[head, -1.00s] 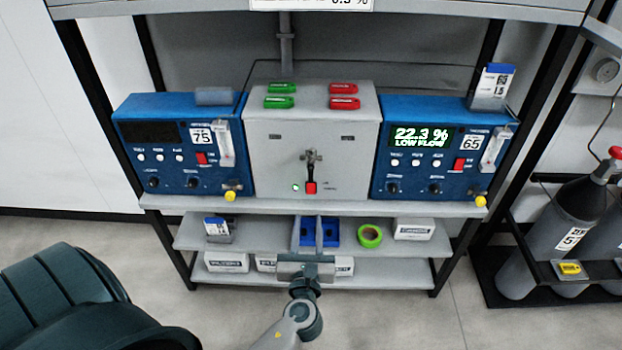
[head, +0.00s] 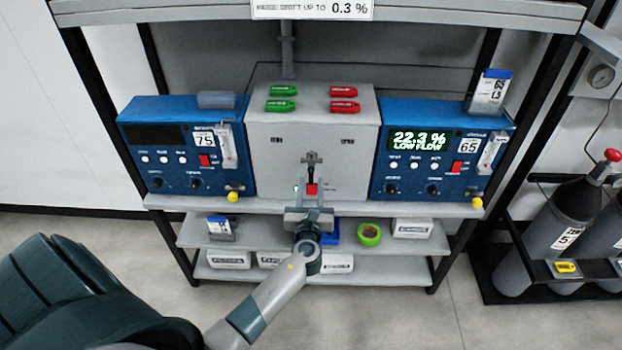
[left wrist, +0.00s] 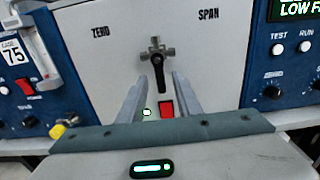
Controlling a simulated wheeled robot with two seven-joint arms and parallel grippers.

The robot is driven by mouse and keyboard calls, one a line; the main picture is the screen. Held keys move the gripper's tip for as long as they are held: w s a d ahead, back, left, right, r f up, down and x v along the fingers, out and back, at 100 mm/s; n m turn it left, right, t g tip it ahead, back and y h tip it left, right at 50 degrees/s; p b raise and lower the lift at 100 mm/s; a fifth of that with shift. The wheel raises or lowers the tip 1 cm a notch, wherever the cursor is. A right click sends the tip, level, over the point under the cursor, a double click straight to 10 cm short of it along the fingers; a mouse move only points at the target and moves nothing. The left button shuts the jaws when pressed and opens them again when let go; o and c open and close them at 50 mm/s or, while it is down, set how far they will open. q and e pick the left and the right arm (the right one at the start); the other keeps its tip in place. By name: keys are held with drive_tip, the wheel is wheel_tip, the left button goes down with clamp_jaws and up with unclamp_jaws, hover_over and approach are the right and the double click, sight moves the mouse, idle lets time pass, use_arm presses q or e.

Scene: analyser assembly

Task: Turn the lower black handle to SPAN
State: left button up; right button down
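The black handle (left wrist: 158,72) hangs straight down from a metal valve fitting (left wrist: 157,49) on the grey panel. In the head view the handle (head: 311,172) shows small, just beyond my left gripper. The word SPAN (left wrist: 208,14) is printed up and to the right of the valve, and ZERO (left wrist: 100,32) up and to the left. My left gripper (head: 313,184) is open and empty in front of the panel. In the left wrist view its two fingers (left wrist: 160,84) stand on either side, below the handle, apart from it. My right gripper is not in view.
A red switch (left wrist: 167,108) and a small lit green lamp (left wrist: 147,113) sit below the handle. Blue analysers (head: 190,170) (head: 440,178) flank the panel. The shelf edge (head: 380,208) runs below. Gas cylinders (head: 548,235) stand at the right.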

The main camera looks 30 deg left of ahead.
use_arm(q)
drive_tip(key=shift+x, duration=1.1)
clamp_jaws()
drive_tip(key=shift+f+n, duration=0.1)
drive_tip(key=shift+n, duration=0.2)
drive_tip(key=shift+w+d+r+n+b, duration=0.35)
drive_tip(key=shift+n+b, duration=1.2)
drive_tip(key=shift+n, duration=1.4)
drive_tip(key=shift+w+d+r+n+b, duration=0.15)
drive_tip(key=shift+d+r+n+b, duration=0.4)
drive_tip(key=shift+n+b, duration=1.65)
drive_tip(key=shift+w+d+r+n+b, duration=0.3)
drive_tip(key=shift+r+n+b, duration=0.4)
drive_tip(key=shift+n, duration=2.95)
drive_tip(key=shift+f, duration=0.1)
